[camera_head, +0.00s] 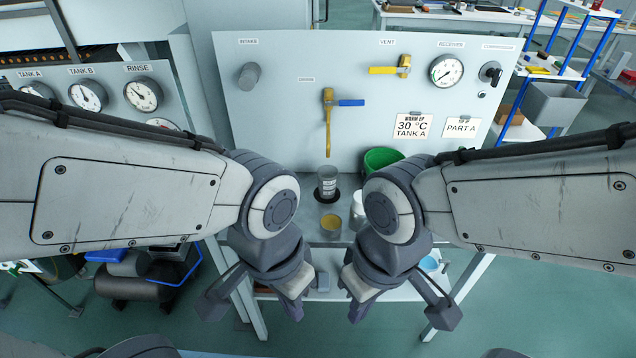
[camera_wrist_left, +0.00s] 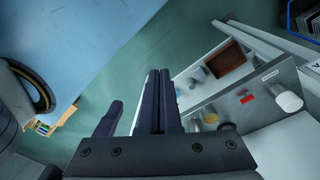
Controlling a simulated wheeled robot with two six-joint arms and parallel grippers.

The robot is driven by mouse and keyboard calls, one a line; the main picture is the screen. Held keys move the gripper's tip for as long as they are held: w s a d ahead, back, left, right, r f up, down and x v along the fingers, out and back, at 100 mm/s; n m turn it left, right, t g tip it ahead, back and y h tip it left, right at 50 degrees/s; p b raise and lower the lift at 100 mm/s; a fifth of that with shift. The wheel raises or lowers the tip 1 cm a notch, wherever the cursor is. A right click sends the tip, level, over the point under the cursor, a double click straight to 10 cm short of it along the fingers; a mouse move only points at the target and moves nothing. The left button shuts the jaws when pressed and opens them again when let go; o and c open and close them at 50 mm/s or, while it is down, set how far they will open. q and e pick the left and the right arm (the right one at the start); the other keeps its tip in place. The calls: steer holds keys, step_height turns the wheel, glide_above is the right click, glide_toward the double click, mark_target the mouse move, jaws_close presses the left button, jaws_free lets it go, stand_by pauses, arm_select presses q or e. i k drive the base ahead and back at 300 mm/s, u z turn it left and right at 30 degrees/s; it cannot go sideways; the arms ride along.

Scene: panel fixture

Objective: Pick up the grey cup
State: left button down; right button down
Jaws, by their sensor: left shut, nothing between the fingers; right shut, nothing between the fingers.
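A small greyish cup with yellow contents (camera_head: 331,222) stands on the bench below the panel. Behind it a clear grey beaker with marks (camera_head: 327,183) stands on a dark ring under the drain spout. I cannot tell for sure which is the grey cup. A white cup (camera_head: 357,211) is beside them, partly hidden by my right arm. My left gripper (camera_head: 293,311) is shut and empty, in front of the bench and left of the cups. Its shut fingers also show in the left wrist view (camera_wrist_left: 158,100). My right gripper (camera_head: 355,314) is shut and empty, to its right.
The panel (camera_head: 290,120) rises behind the cups, with a blue-handled drain valve (camera_head: 340,103) and a yellow vent valve (camera_head: 390,69). A green bucket (camera_head: 380,158) is right of the beaker. A blue item (camera_head: 429,264) sits lower right. The bench is narrow and partly hidden.

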mark_target(327, 175)
steer(key=z, duration=3.2)
steer(key=i, duration=0.85)
steer(key=u, duration=2.85)
steer(key=i, duration=0.5)
steer(key=z, duration=0.05)
